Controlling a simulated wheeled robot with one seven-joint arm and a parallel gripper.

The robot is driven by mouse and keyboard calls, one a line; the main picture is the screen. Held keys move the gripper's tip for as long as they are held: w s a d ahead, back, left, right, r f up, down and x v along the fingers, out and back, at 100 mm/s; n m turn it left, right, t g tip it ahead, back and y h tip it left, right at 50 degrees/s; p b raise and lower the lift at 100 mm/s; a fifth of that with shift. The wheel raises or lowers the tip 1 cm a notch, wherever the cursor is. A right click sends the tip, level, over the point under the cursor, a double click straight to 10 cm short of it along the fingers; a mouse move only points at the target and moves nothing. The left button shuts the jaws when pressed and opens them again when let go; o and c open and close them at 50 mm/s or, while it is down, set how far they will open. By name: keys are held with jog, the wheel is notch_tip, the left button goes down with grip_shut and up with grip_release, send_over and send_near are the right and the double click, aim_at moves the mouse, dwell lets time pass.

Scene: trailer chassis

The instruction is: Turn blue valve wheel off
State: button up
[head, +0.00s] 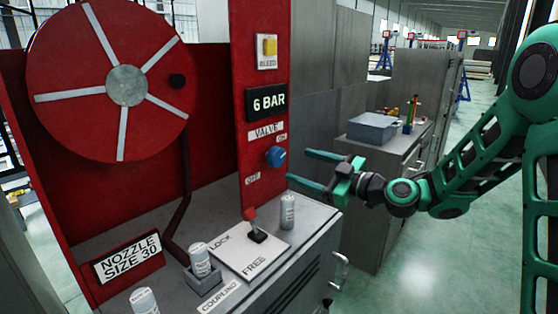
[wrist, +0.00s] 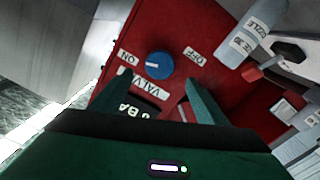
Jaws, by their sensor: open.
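The blue valve wheel (head: 276,156) is a small round knob on the red panel, under the VALVE label, with ON at its upper right and OFF at its lower left. A white mark on it points toward the ON side. My gripper (head: 297,167) is open and empty, its two fingers reaching left toward the wheel, apart from it. In the wrist view the wheel (wrist: 159,65) shows beyond the gap between my fingertips (wrist: 191,90), somewhat left of its middle, with its white mark turned toward ON.
A red hose reel (head: 70,80) stands at the left. On the grey cabinet (head: 318,224) below the panel are a red-knobbed lever (head: 250,220) on a LOCK/FREE plate and several nozzle cylinders, one (head: 287,212) under my gripper. A grey box (head: 373,128) sits on a cabinet behind.

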aim_at(279, 158)
jog(key=x, duration=0.9)
jog(key=shift+w+a, duration=0.25)
jog(key=shift+a, duration=0.05)
